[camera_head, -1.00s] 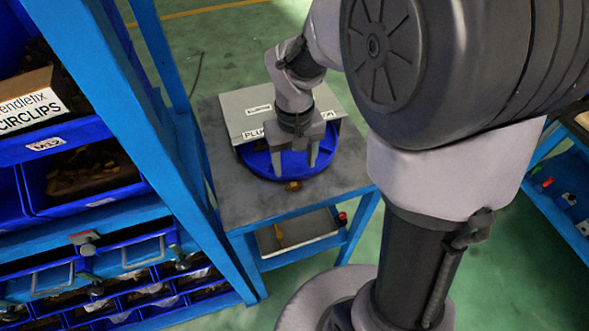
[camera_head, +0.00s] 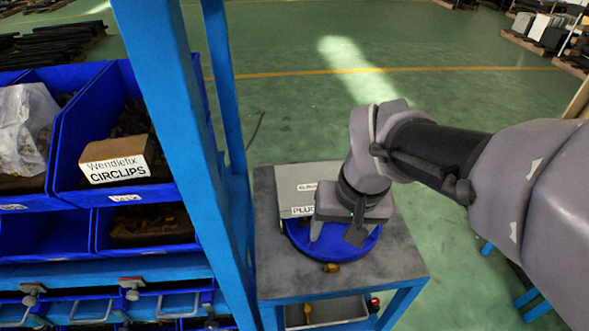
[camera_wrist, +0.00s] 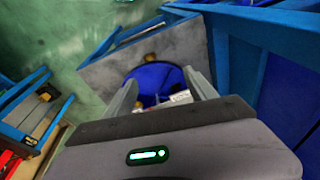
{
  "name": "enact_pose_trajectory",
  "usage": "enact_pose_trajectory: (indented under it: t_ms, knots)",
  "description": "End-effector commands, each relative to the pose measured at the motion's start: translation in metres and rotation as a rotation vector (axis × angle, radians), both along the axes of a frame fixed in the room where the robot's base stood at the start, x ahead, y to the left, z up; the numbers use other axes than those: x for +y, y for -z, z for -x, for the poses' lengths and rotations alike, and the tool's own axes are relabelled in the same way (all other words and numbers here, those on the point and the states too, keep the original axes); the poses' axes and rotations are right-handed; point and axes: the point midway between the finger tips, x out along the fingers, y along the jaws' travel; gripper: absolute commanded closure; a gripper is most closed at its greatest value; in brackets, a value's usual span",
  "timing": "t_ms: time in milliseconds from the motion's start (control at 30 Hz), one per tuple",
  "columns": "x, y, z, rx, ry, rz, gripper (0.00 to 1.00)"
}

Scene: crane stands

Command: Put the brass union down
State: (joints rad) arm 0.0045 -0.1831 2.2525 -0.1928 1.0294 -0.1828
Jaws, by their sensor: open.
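The small brass union (camera_head: 331,267) lies on the grey top of a blue-framed stand (camera_head: 385,272), just outside the near rim of a round blue tray (camera_head: 368,247). In the wrist view the union (camera_wrist: 151,57) is a small brass spot on the grey top beside the blue tray (camera_wrist: 150,74). My gripper (camera_head: 336,236) is above the tray, its two fingers apart with nothing between them. It is apart from the union. In the wrist view my open fingers (camera_wrist: 160,84) frame the tray, where small pale items show, too small to make out.
A grey box (camera_head: 312,176) with a label starting "PLU" stands behind the tray. A blue rack post (camera_head: 190,150) and bins, one with a CIRCLIPS carton (camera_head: 116,160), are close on the left. The stand's right side is bare. A lower shelf tray (camera_head: 335,310) is below.

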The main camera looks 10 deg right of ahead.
Motion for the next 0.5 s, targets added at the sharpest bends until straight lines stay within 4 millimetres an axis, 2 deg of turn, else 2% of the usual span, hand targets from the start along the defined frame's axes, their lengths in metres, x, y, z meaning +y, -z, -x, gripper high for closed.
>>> enact_pose_trajectory:
  t_ms: [33,100,200,267,500]
  knots:
    - [-0.004,0.011,-0.015,0.071,-0.04,0.024,0.35]
    - [-0.009,0.027,-0.03,0.133,-0.091,0.052,0.35]
    - [-0.014,0.045,-0.042,0.181,-0.135,0.073,0.35]
    - [-0.015,0.057,-0.044,0.192,-0.145,0.077,0.35]
    - [-0.015,0.132,-0.044,0.193,-0.146,0.077,0.35]
